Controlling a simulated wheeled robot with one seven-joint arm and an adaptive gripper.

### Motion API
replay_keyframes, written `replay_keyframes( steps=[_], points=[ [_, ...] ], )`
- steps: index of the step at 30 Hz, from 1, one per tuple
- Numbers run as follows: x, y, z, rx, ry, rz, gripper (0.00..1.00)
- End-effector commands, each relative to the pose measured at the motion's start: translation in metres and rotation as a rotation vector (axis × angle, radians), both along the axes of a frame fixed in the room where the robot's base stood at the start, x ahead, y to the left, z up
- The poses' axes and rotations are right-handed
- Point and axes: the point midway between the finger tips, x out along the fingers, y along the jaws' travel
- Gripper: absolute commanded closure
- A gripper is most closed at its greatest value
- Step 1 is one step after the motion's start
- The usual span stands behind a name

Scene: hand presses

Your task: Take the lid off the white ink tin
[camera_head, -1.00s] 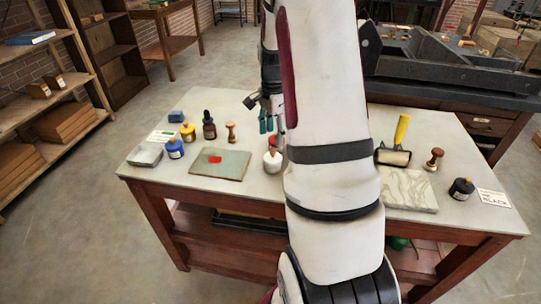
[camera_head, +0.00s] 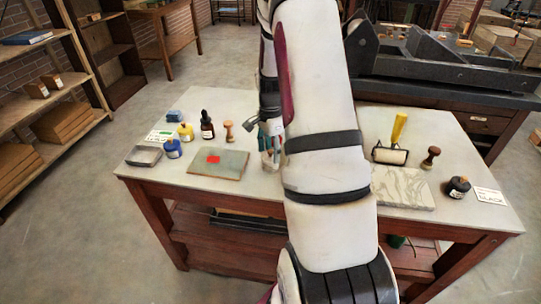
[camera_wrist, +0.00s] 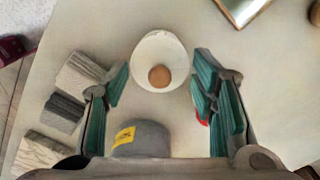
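The white ink tin (camera_wrist: 150,47) shows in the wrist view as a round white shape with a brown knob (camera_wrist: 159,76) on top. It lies ahead of and between the teal fingers of my gripper (camera_wrist: 160,85). The fingers are apart, and I see clear space between each one and the tin. In the head view my gripper (camera_head: 270,150) is low over the middle of the table, partly behind my arm, and it hides most of the tin there.
A green slab with a red patch (camera_head: 218,166) lies left of my gripper. Blue (camera_head: 172,150) and yellow (camera_head: 186,133) tins and a dark bottle (camera_head: 207,126) stand further left. A brayer (camera_head: 391,153), marbled slab (camera_head: 405,187) and black tin (camera_head: 457,188) are at right. Something red (camera_wrist: 203,115) shows behind a finger.

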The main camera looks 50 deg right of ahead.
Motion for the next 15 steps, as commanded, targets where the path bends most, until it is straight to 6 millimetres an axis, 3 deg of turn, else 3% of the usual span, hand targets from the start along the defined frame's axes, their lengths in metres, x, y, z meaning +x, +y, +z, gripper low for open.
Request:
replay_keyframes(
  steps=[1,4,15],
  points=[
    [-0.0001,-0.0001,0.0001,0.0,0.0,0.0,0.65],
    [-0.0001,0.0,0.0001,0.0,0.0,0.0,0.86],
    [-0.0004,0.0003,-0.0009,0.002,0.002,0.0,0.91]
  ],
)
